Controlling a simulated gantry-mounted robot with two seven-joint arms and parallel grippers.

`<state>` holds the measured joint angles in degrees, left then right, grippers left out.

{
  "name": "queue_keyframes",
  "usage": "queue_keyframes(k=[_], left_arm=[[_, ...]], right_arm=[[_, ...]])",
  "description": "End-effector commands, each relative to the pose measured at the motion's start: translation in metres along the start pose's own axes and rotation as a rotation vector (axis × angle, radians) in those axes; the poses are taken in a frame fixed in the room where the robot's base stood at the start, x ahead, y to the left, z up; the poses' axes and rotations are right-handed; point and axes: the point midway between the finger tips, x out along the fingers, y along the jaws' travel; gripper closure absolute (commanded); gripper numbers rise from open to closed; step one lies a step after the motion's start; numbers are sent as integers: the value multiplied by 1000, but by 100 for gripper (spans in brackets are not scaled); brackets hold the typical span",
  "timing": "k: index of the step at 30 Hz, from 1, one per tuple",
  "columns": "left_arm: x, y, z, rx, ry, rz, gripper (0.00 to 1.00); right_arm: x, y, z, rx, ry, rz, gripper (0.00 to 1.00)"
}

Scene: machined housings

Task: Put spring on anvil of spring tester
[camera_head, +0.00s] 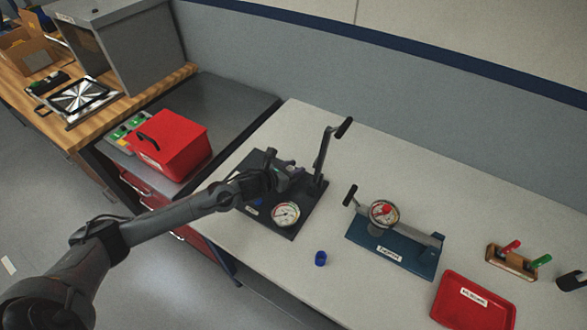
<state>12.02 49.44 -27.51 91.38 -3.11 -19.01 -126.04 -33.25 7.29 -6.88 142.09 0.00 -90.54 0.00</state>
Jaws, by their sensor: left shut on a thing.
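The spring tester, with a black base (297,226), a round dial gauge (285,214) and a raised lever with a black handle (325,150), stands on the light grey table. My left arm reaches in from the lower left, and my left gripper (279,179) is over the tester's base, close beside its upright part. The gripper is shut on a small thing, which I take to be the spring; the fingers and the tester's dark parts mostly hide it. I cannot tell whether it touches the anvil.
To the right are a teal-based gauge device (408,257), a red tray (474,305) and a wooden holder (510,263) with red and green pieces. A red box (168,146) is on the dark bench at left.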

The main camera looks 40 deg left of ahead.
Motion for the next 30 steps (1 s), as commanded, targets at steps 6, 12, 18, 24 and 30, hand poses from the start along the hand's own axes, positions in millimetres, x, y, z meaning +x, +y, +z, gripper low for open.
queue_keyframes(k=[6, 12, 18, 24, 30], left_arm=[[1, 0, -3, 0, 0, 0, 50], [1, 0, -3, 0, 1, 0, 40], [0, 0, -1, 0, 0, 0, 40], [-14, 1, 0, 3, 2, 2, 40], [-49, 1, -1, 6, 5, 0, 40]], right_arm=[[3, -1, 0, 3, 1, -2, 57], [2, -2, 0, 7, 2, -6, 57], [1, -2, -1, 10, 2, -8, 57], [-4, -2, -2, 10, 3, -8, 57], [-8, -2, -4, 8, 3, -6, 57]])
